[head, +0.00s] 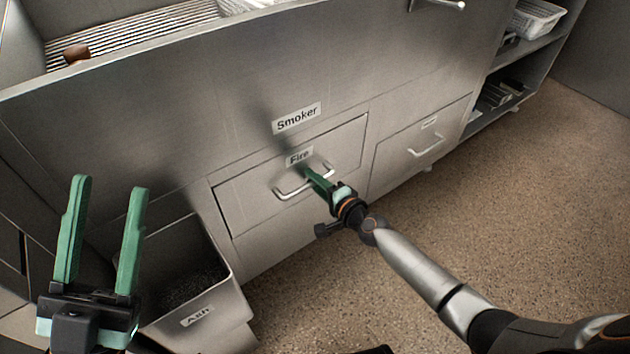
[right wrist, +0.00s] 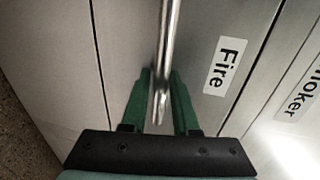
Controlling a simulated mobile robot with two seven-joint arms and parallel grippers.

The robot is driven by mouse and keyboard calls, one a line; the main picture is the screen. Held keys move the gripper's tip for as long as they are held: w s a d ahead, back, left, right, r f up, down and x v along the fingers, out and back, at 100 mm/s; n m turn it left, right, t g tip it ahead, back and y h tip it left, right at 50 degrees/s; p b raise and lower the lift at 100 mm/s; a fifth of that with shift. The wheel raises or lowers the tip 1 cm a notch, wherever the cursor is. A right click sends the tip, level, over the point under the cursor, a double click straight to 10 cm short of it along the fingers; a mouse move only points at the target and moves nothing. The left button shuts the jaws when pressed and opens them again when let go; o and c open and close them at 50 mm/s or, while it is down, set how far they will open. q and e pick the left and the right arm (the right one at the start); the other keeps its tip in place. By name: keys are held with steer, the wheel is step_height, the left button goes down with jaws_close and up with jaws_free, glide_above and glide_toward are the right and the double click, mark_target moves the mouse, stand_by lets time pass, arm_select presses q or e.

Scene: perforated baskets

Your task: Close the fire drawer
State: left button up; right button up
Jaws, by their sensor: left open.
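The fire drawer (head: 248,200) is in the metal cabinet front, below the Smoker label (head: 297,118). Its front looks flush or nearly flush with the cabinet; a small gap is hard to judge. Its bar handle (head: 290,193) also shows in the right wrist view (right wrist: 170,35), beside the Fire label (right wrist: 225,65). My right gripper (head: 309,172) reaches the handle; in the right wrist view its green fingers (right wrist: 160,75) are close together on both sides of the bar, closed on it. My left gripper (head: 110,185) is open and empty at the left.
The ash drawer (head: 222,295) stands pulled out at lower left, with dark contents, near my left gripper. Another drawer (head: 400,155) is shut right of the fire drawer. A shelf with a white basket (head: 535,20) is at upper right. The speckled floor in front is clear.

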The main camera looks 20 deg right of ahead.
steer(key=shift+r, duration=0.2)
steer(key=p+v, duration=0.2)
steer(key=v, duration=1)
steer(key=shift+s+f+p, duration=0.15)
steer(key=shift+s+p, duration=0.1)
steer(key=shift+p, duration=0.15)
